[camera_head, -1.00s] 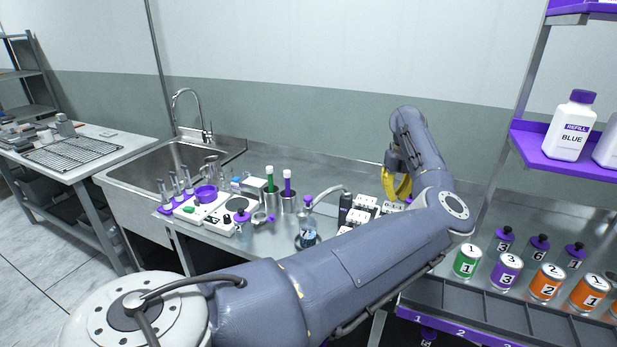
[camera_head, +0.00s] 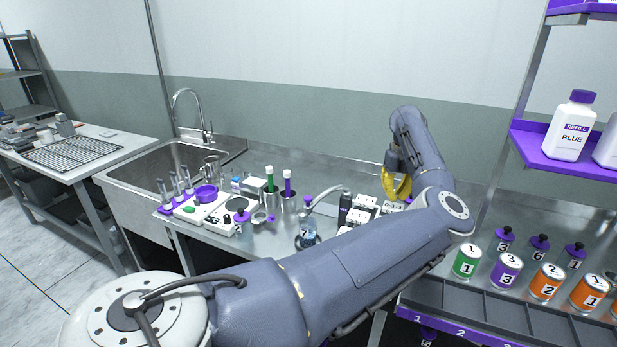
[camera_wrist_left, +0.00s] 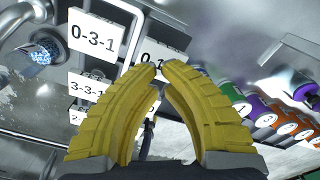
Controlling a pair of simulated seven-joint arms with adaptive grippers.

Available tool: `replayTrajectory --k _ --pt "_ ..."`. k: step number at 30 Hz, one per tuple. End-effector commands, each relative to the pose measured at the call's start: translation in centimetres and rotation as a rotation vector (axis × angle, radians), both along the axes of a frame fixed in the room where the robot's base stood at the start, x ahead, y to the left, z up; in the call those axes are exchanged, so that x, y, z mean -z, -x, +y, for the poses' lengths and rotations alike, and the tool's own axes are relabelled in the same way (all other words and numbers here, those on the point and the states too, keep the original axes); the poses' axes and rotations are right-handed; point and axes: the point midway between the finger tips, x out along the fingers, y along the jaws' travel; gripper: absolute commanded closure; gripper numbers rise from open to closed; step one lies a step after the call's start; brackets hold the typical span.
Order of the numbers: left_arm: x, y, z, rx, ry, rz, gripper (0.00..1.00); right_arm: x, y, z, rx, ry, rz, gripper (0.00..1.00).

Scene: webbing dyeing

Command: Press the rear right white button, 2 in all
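A cluster of white buttons (camera_head: 365,201) with printed number labels sits on the steel counter, partly hidden behind my left arm in the head view. In the left wrist view, one button labelled 0-3-1 (camera_wrist_left: 92,34) lies at upper left, and one labelled 3-3-1 (camera_wrist_left: 86,88) lies below it. Another white button (camera_wrist_left: 153,54), its label starting with 0, is partly covered by my fingertips. My left gripper (camera_head: 397,194) has yellow curved fingers with the tips together, and holds nothing. Its tips (camera_wrist_left: 160,68) are over or at that button; contact cannot be told. My right gripper is not in view.
Numbered cans (camera_head: 467,261) stand at the right by a divided rack. A purple shelf (camera_head: 560,158) holds refill bottles. A sink (camera_head: 178,168) is at back left. Counter behind the buttons is clear.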

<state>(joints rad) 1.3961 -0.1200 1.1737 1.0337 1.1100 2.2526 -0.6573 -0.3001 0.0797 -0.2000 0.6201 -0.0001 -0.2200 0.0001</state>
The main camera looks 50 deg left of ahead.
Motion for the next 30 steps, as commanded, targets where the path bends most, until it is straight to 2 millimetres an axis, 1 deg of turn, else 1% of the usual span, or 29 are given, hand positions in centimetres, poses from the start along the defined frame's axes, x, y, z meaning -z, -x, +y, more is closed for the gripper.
replayTrajectory --k 30 --pt "3.2 0.0 0.0 0.000 -0.001 0.001 1.00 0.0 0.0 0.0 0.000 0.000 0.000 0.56"
